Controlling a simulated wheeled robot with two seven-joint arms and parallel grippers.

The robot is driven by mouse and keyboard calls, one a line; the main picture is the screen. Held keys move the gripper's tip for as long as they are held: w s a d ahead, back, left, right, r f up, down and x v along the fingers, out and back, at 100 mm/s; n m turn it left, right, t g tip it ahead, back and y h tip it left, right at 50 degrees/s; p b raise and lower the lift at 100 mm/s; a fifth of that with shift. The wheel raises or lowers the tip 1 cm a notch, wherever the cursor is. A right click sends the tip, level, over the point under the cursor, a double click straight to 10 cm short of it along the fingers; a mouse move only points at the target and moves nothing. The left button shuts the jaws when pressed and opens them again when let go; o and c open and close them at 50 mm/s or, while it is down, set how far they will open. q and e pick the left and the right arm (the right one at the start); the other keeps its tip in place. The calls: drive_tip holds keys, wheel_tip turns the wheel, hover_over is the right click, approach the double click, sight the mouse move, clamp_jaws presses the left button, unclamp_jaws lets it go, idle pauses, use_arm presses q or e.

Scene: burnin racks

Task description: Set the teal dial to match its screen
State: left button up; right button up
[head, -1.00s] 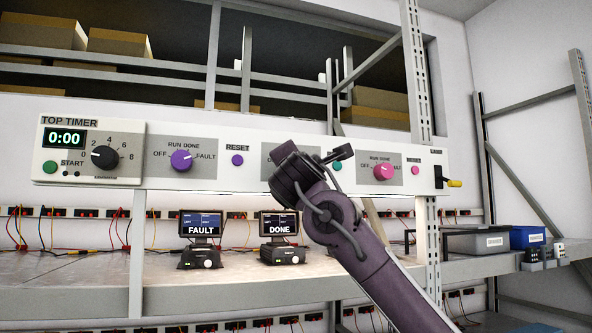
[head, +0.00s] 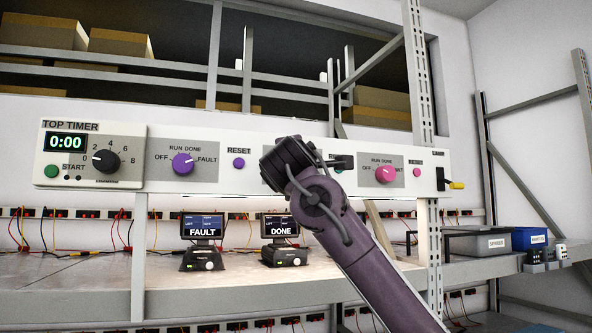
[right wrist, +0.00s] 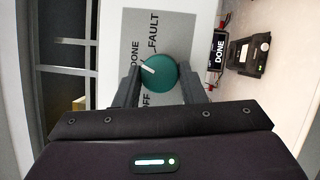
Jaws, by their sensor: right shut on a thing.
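The teal dial (right wrist: 165,80) sits on a grey label plate between my right gripper's two fingers (right wrist: 158,84), which are shut on it. Its white pointer mark points up and left in the right wrist view, toward the DONE label (right wrist: 136,54). The FAULT label and OFF label also show; RUN is hidden there. In the head view my right wrist covers the dial. The screen below it (head: 279,225) reads DONE, and it also shows in the right wrist view (right wrist: 219,49). My left gripper is out of view.
The long white panel (head: 246,179) also carries a timer (head: 88,152) at 0:00, a purple dial (head: 183,163), a pink dial (head: 386,174) and reset buttons. A left screen (head: 202,225) reads FAULT. Bins (head: 478,243) stand at the right. A rack upright (head: 420,80) crosses the panel.

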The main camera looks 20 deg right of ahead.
drive_tip(key=o, duration=1)
drive_tip(key=shift+d, duration=0.1)
drive_tip(key=shift+s, duration=0.1)
drive_tip(key=b+v, duration=0.5)
drive_tip(key=v, duration=0.2)
drive_tip(key=shift+s+a+f, duration=0.1)
drive_tip(key=shift+s+a, duration=0.1)
drive_tip(key=shift+s, duration=0.15)
